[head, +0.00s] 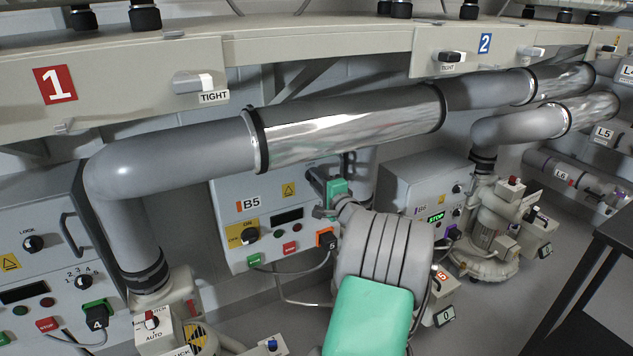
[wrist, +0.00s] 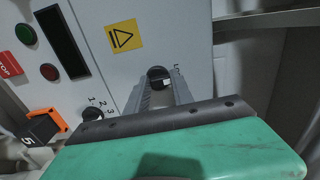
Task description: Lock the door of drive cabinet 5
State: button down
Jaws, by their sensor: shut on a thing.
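Drive cabinet 5 (head: 226,200) is the grey box marked B5 in the middle of the head view, and its door face (wrist: 185,20) fills much of the wrist view. A round black lock knob (wrist: 158,73) sits on that face beside a partly hidden label that seems to read LOCK. My gripper (wrist: 158,86) is shut on the lock knob, with one finger on each side of it.
The face also carries a numbered selector (wrist: 92,114), a display (wrist: 63,45), a red STOP button (wrist: 8,64) and an orange socket with a black plug (wrist: 45,124). A large grey pipe (head: 190,155) runs above the cabinet. Cabinet B6 (head: 398,190) stands to the right.

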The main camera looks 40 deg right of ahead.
jog(key=c, duration=1.1)
grip_release()
jog(key=p+v, duration=0.1)
jog(key=v, duration=0.6)
jog(key=shift+s+a, duration=0.15)
jog(key=shift+s, duration=0.2)
